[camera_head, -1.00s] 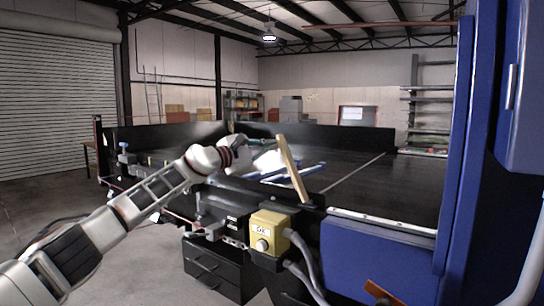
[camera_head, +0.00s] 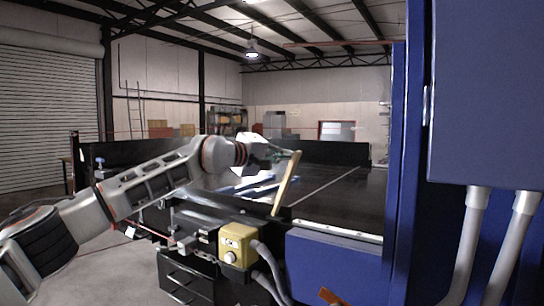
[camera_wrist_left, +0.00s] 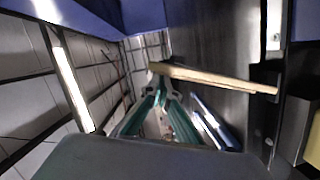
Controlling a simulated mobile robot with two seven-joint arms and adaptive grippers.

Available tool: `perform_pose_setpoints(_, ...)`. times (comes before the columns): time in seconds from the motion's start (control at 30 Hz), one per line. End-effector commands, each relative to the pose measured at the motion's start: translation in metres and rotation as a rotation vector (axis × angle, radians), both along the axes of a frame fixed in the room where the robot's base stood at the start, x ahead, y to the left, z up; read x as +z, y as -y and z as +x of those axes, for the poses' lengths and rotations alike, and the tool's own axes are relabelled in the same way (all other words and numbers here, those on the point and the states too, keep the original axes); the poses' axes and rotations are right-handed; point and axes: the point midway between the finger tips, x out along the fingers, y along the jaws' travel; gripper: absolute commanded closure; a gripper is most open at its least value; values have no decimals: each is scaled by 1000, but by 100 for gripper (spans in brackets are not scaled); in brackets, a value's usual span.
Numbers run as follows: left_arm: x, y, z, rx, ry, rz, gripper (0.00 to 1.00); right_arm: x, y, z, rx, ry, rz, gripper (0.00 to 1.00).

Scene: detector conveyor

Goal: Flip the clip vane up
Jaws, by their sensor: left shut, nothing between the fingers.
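A long tan strip, which looks like the clip vane (camera_head: 286,184), stands tilted at the near edge of the black conveyor (camera_head: 345,200), its upper end leaning right in the head view. It crosses the left wrist view (camera_wrist_left: 215,78) as a long bar. My left gripper (camera_head: 292,157) is shut and empty, its tips by the upper end of the strip. In the left wrist view the green fingers (camera_wrist_left: 160,76) converge beside the strip's far end. I cannot tell whether they touch it. My right gripper is not in view.
A yellow control box (camera_head: 237,243) sits on the conveyor's front side, below the strip. A tall blue housing (camera_head: 405,160) with grey conduits blocks the right. Blue-and-white pieces (camera_head: 255,187) lie on the belt behind my left arm. The belt right of the strip is clear.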

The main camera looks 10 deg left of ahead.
Motion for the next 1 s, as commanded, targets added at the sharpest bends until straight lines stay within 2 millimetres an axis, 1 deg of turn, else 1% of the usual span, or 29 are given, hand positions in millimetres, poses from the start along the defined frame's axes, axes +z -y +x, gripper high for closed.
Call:
perform_pose_setpoints(0.03,-4,7,-3,-1,14,36,100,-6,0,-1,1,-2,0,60)
perform_pose_setpoints(0.1,-8,14,-5,-2,28,79,100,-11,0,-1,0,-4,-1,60)
perform_pose_setpoints(0.33,-17,30,-11,0,65,183,100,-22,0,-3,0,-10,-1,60)
perform_pose_setpoints(0.63,-22,39,-14,-2,84,236,100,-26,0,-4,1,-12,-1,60)
perform_pose_setpoints(1.0,-25,43,-15,-8,79,240,100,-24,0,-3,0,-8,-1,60)
